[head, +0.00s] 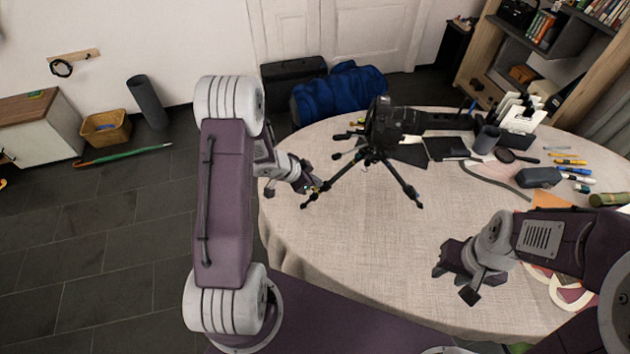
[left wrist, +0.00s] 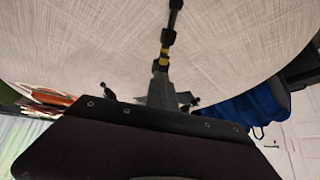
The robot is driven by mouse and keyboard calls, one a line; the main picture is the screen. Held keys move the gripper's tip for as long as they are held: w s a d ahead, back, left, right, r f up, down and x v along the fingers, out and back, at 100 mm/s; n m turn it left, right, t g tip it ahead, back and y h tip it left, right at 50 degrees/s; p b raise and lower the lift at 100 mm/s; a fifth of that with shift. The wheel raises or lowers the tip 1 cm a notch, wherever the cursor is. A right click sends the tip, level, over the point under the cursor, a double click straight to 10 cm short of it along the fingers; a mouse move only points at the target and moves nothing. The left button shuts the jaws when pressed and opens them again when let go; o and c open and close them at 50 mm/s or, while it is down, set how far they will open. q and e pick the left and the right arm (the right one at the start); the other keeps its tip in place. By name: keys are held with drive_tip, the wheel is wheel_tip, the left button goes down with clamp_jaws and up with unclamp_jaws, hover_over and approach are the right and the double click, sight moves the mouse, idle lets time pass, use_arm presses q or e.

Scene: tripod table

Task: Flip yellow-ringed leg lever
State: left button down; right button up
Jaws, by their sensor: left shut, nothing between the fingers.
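A black tripod (head: 372,152) with a camera on top stands on the round table. Its near-left leg (head: 340,179) slants down to the cloth. In the left wrist view, the yellow-ringed leg (left wrist: 169,35) runs down from the top edge, with its yellow ring (left wrist: 164,53) near the middle. My left gripper (head: 314,187) is shut and empty, close beside the lower part of this leg; I cannot tell whether it touches. The lever itself is too small to make out. My right gripper (head: 454,283) is open and empty above the table's front right, away from the tripod.
The round table (head: 350,245) is bare in front of the tripod. Pens (head: 570,161), a grey case (head: 538,177), a dark cup (head: 486,139) and a magnifying glass (head: 506,156) lie or stand at the right and back. A blue bag (head: 340,92) is on the floor behind.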

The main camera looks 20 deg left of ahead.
use_arm(q)
drive_tip(key=shift+w+d+r+p, duration=0.25)
drive_tip(key=shift+d+r+p, duration=0.05)
drive_tip(key=shift+p, duration=0.3)
drive_tip(key=c, duration=1.9)
unclamp_jaws()
drive_tip(key=shift+a+r, duration=0.1)
drive_tip(key=shift+r, duration=0.1)
drive_tip(key=p+v, duration=0.4)
drive_tip(key=v, duration=0.1)
drive_tip(key=shift+s+a+r+p, duration=0.1)
drive_tip(key=shift+s+r+p, duration=0.1)
drive_tip(key=shift+s+p, duration=0.15)
